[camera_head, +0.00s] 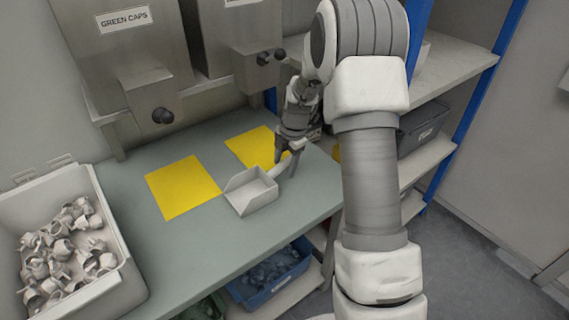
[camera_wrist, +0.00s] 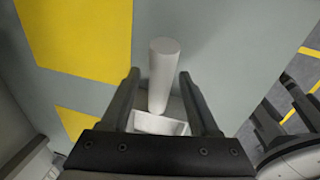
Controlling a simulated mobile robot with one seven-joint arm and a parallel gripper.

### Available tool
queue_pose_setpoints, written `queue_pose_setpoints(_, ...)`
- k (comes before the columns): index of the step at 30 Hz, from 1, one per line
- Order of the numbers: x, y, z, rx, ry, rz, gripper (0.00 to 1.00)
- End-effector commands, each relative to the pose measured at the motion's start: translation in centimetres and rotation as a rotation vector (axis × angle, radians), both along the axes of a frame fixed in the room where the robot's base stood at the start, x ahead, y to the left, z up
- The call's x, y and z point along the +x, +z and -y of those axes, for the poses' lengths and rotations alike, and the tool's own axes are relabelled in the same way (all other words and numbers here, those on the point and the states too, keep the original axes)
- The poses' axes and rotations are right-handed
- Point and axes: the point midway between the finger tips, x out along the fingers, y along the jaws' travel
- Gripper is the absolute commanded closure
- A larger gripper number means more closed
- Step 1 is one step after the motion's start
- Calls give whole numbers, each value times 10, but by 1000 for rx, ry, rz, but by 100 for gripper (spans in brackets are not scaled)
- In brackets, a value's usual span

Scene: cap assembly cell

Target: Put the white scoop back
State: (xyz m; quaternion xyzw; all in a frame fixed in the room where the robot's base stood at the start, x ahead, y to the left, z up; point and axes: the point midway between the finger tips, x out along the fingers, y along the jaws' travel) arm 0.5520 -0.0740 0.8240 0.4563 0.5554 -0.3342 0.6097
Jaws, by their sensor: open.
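The white scoop (camera_head: 250,195) lies on the grey-green bench top (camera_head: 150,240), beside the front edge, near the two yellow patches. Its handle points to the back right, towards my gripper (camera_head: 287,160). In the wrist view the scoop's pale round handle (camera_wrist: 163,65) shows between the two open fingers of my gripper (camera_wrist: 158,76), with a gap on each side. Part of the scoop's pan (camera_wrist: 160,125) shows beyond the handle; my gripper body hides the rest. The head view does not show clearly how high the fingers are relative to the handle.
Yellow patches (camera_head: 183,187) lie left of and behind the scoop. A white bin (camera_head: 118,225) full of white-grey parts stands at the left. Metal dispensers (camera_head: 120,50) with black knobs hang at the back. A blue crate (camera_head: 272,285) sits on the shelf below. Shelving stands at right.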

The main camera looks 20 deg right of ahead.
Motion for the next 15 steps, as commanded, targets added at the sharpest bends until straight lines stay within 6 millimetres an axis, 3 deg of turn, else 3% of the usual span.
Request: queue_pose_setpoints(15,-15,100,10,-1,-1,3,38)
